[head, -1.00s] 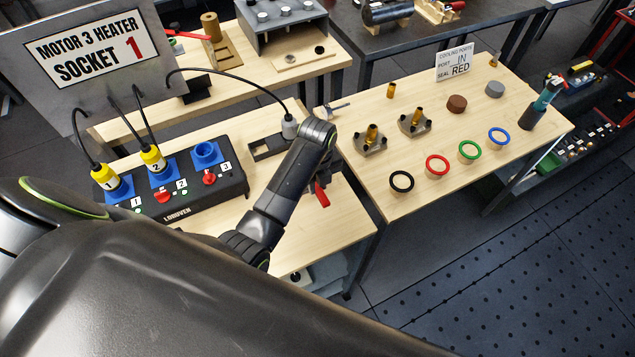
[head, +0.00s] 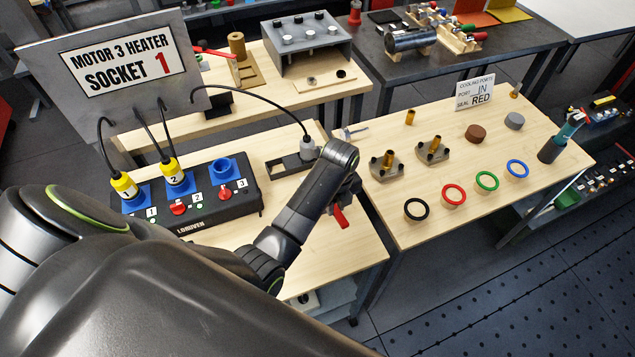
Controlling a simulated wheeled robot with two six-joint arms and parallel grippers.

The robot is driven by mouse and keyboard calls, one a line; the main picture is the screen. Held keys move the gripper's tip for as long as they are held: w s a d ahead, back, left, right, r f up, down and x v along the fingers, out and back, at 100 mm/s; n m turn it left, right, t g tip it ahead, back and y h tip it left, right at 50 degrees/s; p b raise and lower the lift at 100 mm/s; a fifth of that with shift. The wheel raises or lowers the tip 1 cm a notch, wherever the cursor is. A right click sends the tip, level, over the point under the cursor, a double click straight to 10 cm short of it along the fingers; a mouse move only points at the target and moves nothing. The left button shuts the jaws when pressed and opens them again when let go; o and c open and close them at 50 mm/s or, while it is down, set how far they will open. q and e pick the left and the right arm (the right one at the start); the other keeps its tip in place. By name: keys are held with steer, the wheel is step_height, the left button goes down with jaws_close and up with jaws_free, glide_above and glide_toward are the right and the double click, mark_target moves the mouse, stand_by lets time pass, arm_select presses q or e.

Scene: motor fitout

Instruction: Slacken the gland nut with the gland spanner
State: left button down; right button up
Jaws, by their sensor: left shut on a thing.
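My left gripper (head: 346,197) is over the right end of the near bench, with its fingers mostly hidden behind my wrist. It is shut on a tool whose red handle (head: 340,217) hangs below it. I take this to be the gland spanner; its jaw cannot be made out. A grey cable connector (head: 307,147) stands upright in a dark holder just left of my wrist, with a black cable from its top. I cannot pick out the gland nut for certain. My right gripper is not in view.
A black socket box (head: 245,207) with two yellow plugs sits left of my arm, below the heater sign (head: 115,65). The right bench holds brass fittings on plates, coloured rings and a ports card (head: 474,94). A silver item (head: 350,132) lies near the bench gap.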

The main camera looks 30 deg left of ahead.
arm_select(q)
steer(key=shift+w, duration=0.1)
steer(key=shift+w+d+n, duration=0.3)
steer(key=shift+w+n, duration=0.1)
steer(key=shift+n, duration=0.2)
stand_by(0.3)
steer(key=shift+w+d+n, duration=0.2)
steer(key=shift+w+n, duration=0.25)
steer(key=shift+n, duration=0.15)
steer(key=shift+w+d+n, duration=0.2)
steer(key=shift+w+n, duration=0.3)
stand_by(0.3)
steer(key=shift+w+d+n, duration=0.1)
steer(key=shift+w+n, duration=0.4)
steer(key=shift+n, duration=0.1)
steer(key=shift+w, duration=0.1)
